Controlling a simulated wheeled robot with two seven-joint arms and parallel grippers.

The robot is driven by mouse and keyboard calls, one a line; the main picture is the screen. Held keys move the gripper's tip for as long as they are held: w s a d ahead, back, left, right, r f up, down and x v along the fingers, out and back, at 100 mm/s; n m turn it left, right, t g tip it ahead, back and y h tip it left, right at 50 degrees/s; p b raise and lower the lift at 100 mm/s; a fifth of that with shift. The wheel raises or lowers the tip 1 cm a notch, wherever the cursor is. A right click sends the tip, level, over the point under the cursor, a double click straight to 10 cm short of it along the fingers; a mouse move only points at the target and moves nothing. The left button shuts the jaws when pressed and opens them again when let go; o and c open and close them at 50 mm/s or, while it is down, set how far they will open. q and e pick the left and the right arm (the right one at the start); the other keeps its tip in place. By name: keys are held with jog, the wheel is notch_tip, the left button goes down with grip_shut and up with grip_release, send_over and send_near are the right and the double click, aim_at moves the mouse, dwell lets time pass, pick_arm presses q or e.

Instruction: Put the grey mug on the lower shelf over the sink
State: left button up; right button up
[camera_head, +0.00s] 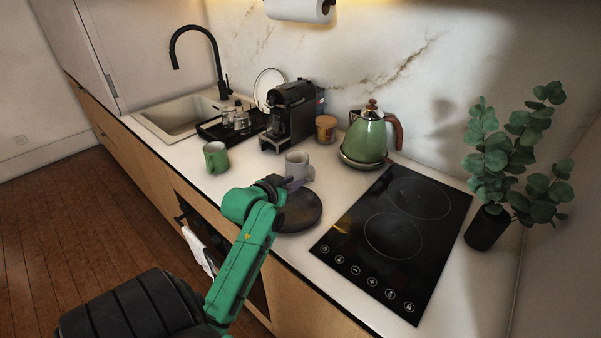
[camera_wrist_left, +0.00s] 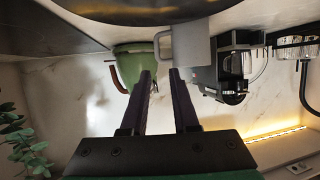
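The grey mug (camera_head: 298,166) stands upright on the counter, behind the dark round plate and in front of the coffee machine. My left gripper (camera_head: 284,182) is low over the counter, just in front of the mug. In the left wrist view, which appears upside down, the two fingers (camera_wrist_left: 162,72) are apart with nothing between them. The mug (camera_wrist_left: 191,42) shows just beyond the fingertips, its handle roughly in line with the gap. I cannot tell whether a finger touches it. My right gripper is not in view. The sink (camera_head: 180,115) is at the back left; no shelf over it shows.
A green mug (camera_head: 216,157) stands left of the grey one. The dark plate (camera_head: 298,212) lies close to my gripper. The coffee machine (camera_head: 291,112), a jar (camera_head: 326,129) and the green kettle (camera_head: 366,138) stand behind. The cooktop (camera_head: 395,240) is to the right, a plant (camera_head: 515,160) beyond.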

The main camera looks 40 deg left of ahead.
pick_arm(q)
send_near(313, 173)
jog(key=x, duration=0.3)
jog(key=shift+a+f+p, duration=0.1)
jog(key=shift+a+p, duration=0.15)
jog(key=shift+p, duration=0.15)
jog(key=shift+w+p, duration=0.3)
jog(key=shift+w, duration=0.05)
jog(key=p+x, duration=0.1)
jog(key=x, duration=0.3)
jog(key=shift+d, duration=0.1)
jog(key=shift+w+f, duration=0.25)
jog(key=shift+s+r, duration=0.15)
grip_shut()
